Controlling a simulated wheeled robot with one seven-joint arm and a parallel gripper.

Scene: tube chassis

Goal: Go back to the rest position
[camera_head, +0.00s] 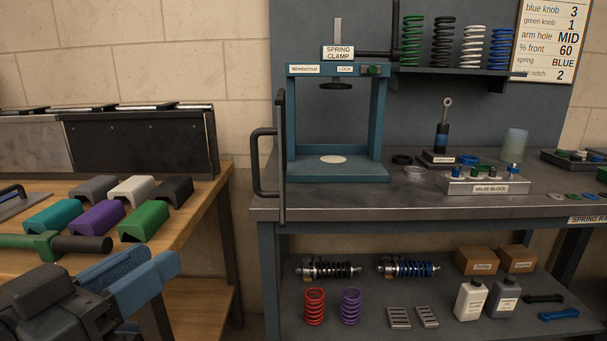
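Several coloured blocks lie on the wooden bench, near a green-handled tool (42,244). A grey workbench (330,204) carries a blue spring clamp press (378,125) and a valve block (487,186). Springs, shocks and bottles fill its lower shelf (375,301). A gap separates the benches.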

